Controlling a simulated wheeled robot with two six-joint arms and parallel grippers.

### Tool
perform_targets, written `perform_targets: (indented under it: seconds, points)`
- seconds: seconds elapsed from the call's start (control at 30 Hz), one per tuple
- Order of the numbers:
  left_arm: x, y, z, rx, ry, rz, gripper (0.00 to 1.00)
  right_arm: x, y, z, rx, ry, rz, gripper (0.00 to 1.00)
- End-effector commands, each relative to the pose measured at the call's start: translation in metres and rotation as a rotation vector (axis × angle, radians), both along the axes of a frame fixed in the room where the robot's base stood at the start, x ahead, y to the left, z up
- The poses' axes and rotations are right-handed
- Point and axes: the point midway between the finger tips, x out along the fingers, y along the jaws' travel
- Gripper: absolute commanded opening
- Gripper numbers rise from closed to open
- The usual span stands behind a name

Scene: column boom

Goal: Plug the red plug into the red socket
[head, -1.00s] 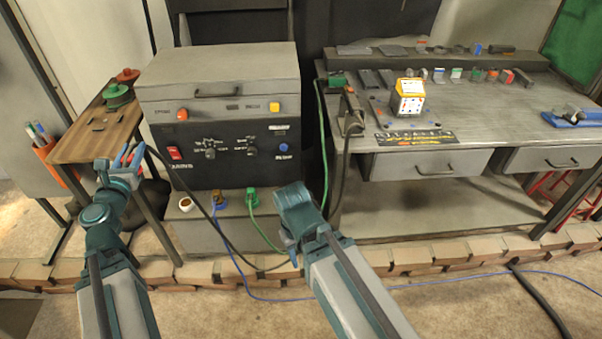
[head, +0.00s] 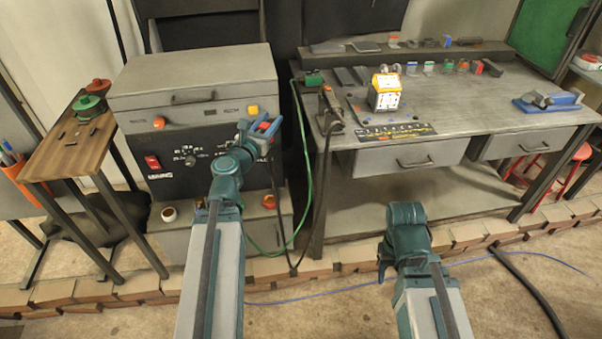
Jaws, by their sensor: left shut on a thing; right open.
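My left gripper (head: 262,130) is raised in front of the right side of the grey machine's panel. It is shut on the red plug (head: 264,126), which shows only as a small red patch between the jaws. A black cord hangs down below the gripper. The red socket (head: 269,201) is a small round reddish fitting at the right of the machine's lower base, below and apart from the plug. My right gripper (head: 406,214) is in front of the bench's lower shelf, empty; its fingers are mostly hidden.
A pale socket (head: 169,214) is at the left of the lower base. My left arm hides much of that row. A green cable (head: 305,170) hangs between machine and workbench (head: 460,112). A low brick border (head: 345,258) runs along the floor. A wooden side table (head: 66,150) stands left.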

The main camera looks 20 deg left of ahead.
Motion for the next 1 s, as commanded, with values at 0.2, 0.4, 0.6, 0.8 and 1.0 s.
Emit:
perform_targets:
  seconds: [0.2,0.4,0.6,0.8,1.0]
  points:
    - [0.008,0.006,-0.033,0.0,0.0,-0.01,0.0,0.0,0.0,-0.033,0.0,-0.001,0.002,0.5]
    - [0.026,0.018,-0.096,0.0,0.0,-0.036,0.0,0.0,0.0,-0.096,0.0,-0.002,0.005,0.5]
    - [0.043,0.029,-0.156,0.0,0.0,-0.067,0.0,0.001,0.0,-0.156,-0.001,-0.003,0.008,0.5]
    - [0.059,0.042,-0.215,0.0,0.0,-0.096,0.0,0.001,0.0,-0.215,-0.001,-0.004,0.011,0.5]
    - [0.072,0.054,-0.266,0.0,0.0,-0.124,0.0,0.001,0.0,-0.266,-0.002,-0.004,0.015,0.5]
